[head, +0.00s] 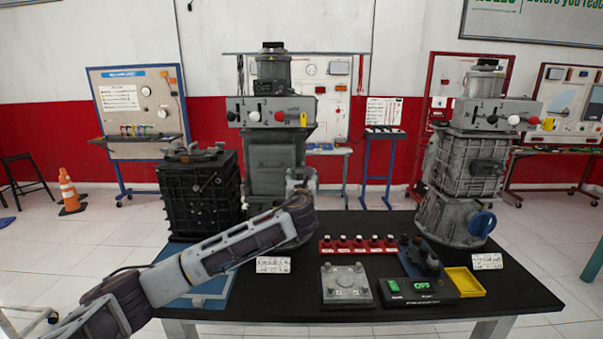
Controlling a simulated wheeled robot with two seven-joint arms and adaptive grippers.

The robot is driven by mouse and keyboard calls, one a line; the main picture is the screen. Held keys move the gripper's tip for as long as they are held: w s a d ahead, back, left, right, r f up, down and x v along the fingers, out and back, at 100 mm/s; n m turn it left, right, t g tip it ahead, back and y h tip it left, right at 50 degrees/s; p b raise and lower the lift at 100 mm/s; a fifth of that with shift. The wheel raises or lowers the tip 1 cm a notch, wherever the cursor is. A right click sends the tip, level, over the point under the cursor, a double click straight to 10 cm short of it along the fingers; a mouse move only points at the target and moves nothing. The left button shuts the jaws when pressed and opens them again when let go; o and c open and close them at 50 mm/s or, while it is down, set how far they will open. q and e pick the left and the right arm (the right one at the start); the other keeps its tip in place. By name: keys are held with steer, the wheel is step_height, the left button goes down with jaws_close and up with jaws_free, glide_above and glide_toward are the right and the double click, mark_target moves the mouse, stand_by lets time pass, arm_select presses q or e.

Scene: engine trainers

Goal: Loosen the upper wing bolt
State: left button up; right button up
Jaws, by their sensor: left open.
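My left arm comes in from the lower left, and my left gripper (300,178) is at the lower right side of the middle engine trainer (272,152). The gripper is small and partly hidden by my wrist; its jaws are open, and I see nothing held in them. The middle trainer is a tall grey unit with a panel of black, red and white knobs (266,112) and a yellow tag (303,119). I cannot make out the upper wing bolt; it is too small or hidden. My right gripper is out of view.
A second grey trainer (465,165) with a blue handwheel (481,223) stands at right, a black ribbed block (199,195) at left. On the black table are a red rack (358,245), a grey plate (345,284), an OFF switch box (419,290) and a yellow tray (465,281).

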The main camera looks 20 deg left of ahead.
mark_target(302, 171)
arm_select(q)
steer(key=shift+x, duration=3)
steer(key=shift+f, duration=0.1)
steer(key=c, duration=1)
